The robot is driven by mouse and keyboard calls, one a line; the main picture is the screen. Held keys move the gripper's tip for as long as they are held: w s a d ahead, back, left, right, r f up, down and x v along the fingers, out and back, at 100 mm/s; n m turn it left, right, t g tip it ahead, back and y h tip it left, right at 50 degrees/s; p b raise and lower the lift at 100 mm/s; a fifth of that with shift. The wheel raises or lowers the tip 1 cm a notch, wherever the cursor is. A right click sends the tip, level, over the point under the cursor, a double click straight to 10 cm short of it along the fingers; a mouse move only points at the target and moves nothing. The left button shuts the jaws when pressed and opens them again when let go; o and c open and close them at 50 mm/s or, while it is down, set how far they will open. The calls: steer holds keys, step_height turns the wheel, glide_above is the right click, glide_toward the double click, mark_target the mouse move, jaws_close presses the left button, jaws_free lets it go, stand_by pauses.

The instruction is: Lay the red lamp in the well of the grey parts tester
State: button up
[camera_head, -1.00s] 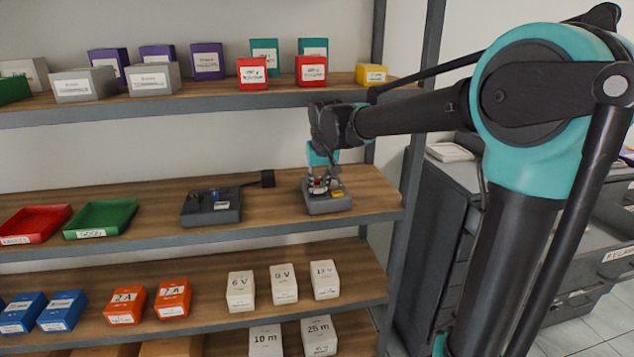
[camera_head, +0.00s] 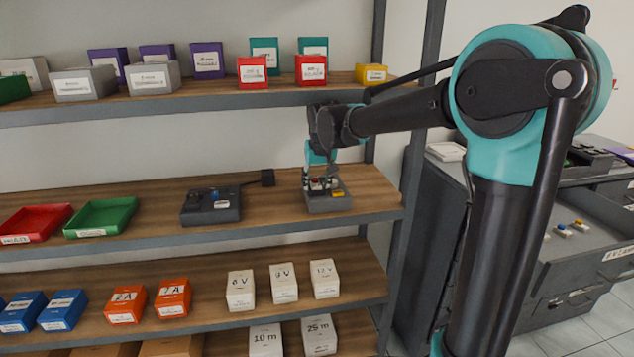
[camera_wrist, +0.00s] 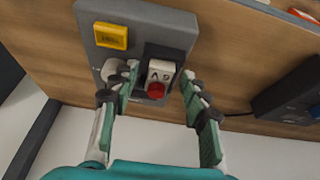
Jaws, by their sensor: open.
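The grey parts tester (camera_head: 326,203) stands at the right end of the middle shelf; the wrist view shows it from above (camera_wrist: 120,62). It has a yellow button (camera_wrist: 111,36), a pale round knob (camera_wrist: 112,70) and a dark well (camera_wrist: 152,52). The red lamp, a white marked block with a red dome (camera_wrist: 156,88), lies in or over the well; its exact depth I cannot tell. My gripper (camera_wrist: 158,82) is open, one finger on each side of the lamp, with gaps visible. In the head view my gripper (camera_head: 318,184) is low over the tester and partly hides the lamp.
Green (camera_head: 101,217) and red (camera_head: 35,223) trays lie further left. The upper shelf (camera_head: 215,97) runs above my gripper. Bare shelf lies between the devices.

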steer(key=v, duration=1.2)
steer(key=s+d+f+m, duration=0.1)
steer(key=s+d+f, duration=0.3)
steer(key=d+f, duration=0.4)
steer(key=s+d+f+m, duration=0.1)
steer(key=s+d+f, duration=0.3)
steer(key=d+f, duration=0.4)
steer(key=s+d+f, duration=0.4)
steer(key=s+f, duration=0.3)
steer(key=s+d+f+m+h, duration=0.1)
steer(key=s+d+f, duration=0.3)
steer(key=s+f, duration=0.2)
steer(key=shift+s+d+f, duration=0.4)
steer(key=shift+s, duration=0.65)
